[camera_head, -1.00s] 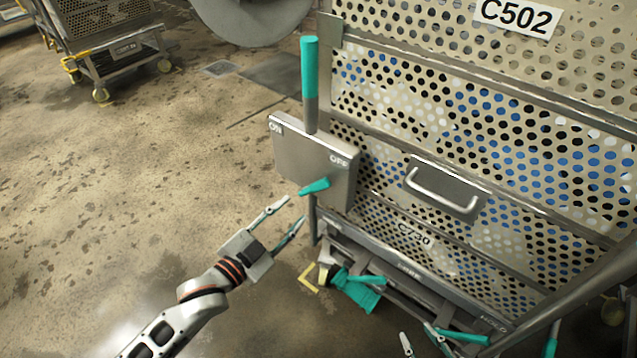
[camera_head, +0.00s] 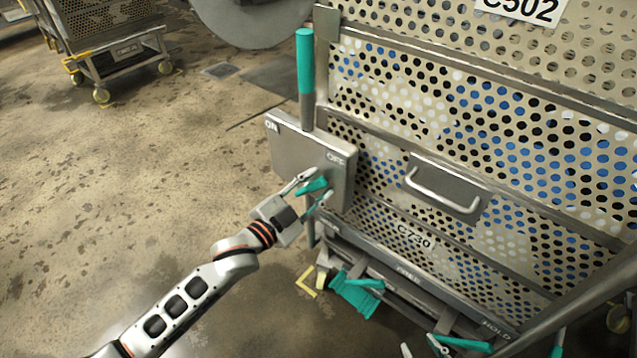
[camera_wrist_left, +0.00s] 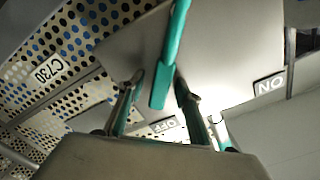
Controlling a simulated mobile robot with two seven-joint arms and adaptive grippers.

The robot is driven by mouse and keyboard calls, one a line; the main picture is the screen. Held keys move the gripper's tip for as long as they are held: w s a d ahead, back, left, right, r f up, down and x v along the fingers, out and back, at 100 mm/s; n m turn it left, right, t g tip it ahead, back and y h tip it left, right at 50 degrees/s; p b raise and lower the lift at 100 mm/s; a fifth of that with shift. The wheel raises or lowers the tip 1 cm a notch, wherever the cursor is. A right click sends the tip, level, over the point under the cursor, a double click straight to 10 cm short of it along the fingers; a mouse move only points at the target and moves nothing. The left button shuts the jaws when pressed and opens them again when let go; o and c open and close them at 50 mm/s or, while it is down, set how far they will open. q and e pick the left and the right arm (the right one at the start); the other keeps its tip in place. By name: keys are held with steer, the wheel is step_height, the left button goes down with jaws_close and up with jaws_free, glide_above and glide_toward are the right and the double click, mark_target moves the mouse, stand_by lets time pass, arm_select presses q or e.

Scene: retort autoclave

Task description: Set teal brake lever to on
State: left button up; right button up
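The teal brake lever (camera_head: 313,186) is on the front of a grey plate (camera_head: 290,148) at the cart's left corner. The plate reads ON at its left and OFF at its right; the lever's handle is below, nearer the OFF side. My left gripper (camera_head: 309,193) is at the lever with its fingers open on both sides. In the left wrist view the lever (camera_wrist_left: 170,60) passes between the two open fingertips (camera_wrist_left: 159,81), with a gap visible on at least one side. My right gripper (camera_head: 420,347) shows only its fingertips at the bottom edge, apart and empty.
The perforated cart (camera_head: 470,120) fills the right side, with a metal pull handle (camera_head: 440,192) and a teal upright grip (camera_head: 304,60). Teal pedal parts (camera_head: 355,292) sit low by the wheel. Another cart (camera_head: 110,60) stands far left; the floor between is clear.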

steer(key=shift+r, duration=0.1)
arm_select(q)
steer(key=c, duration=0.9)
jaws_close()
arm_select(e)
steer(key=shift+s+d+f, duration=0.1)
steer(key=shift+s+f, duration=0.1)
steer(key=shift+s, duration=0.05)
arm_select(q)
steer(key=shift+w+a+r+n+p, duration=0.25)
steer(key=shift+r+n+p, duration=0.15)
steer(key=shift+r+p, duration=0.25)
steer(key=shift+w+a+r+n+p, duration=0.2)
steer(key=shift+n+p, duration=0.1)
steer(key=shift+p, duration=0.15)
steer(key=shift+a+r+n, duration=0.1)
steer(key=shift+a+n, duration=0.05)
steer(key=shift+n, duration=0.25)
steer(key=shift+w+a+f+n+p, duration=0.2)
steer(key=shift+n+p, duration=0.1)
steer(key=shift+p, duration=0.1)
steer(key=shift+s+f, duration=0.1)
arm_select(e)
steer(key=shift+s+r, duration=0.25)
steer(key=shift+r, duration=0.2)
